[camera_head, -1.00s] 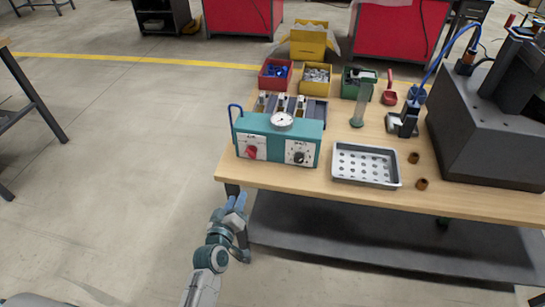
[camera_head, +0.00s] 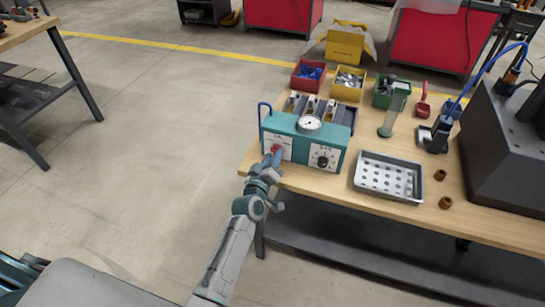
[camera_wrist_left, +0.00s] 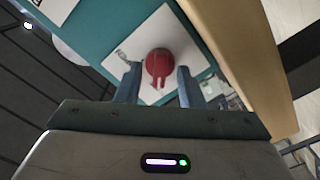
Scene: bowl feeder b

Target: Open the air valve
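The teal control box (camera_head: 304,145) stands at the left front corner of the wooden table. It has a pressure gauge (camera_head: 309,123) on top, a black dial (camera_head: 322,160) at right and a red valve knob (camera_head: 276,149) on a white plate at left. In the left wrist view the red knob (camera_wrist_left: 159,65) shows between the two blue fingers, its pointer toward the gripper. My left gripper (camera_head: 271,160) is at the knob; in the wrist view the open fingers (camera_wrist_left: 158,84) stand either side with gaps. My right gripper is not in view.
A perforated metal tray (camera_head: 388,178) sits right of the box, with small brown cylinders (camera_head: 440,175) beyond it. Red (camera_head: 308,76), yellow (camera_head: 349,84) and green (camera_head: 391,92) bins stand behind. The floor left of the table is clear.

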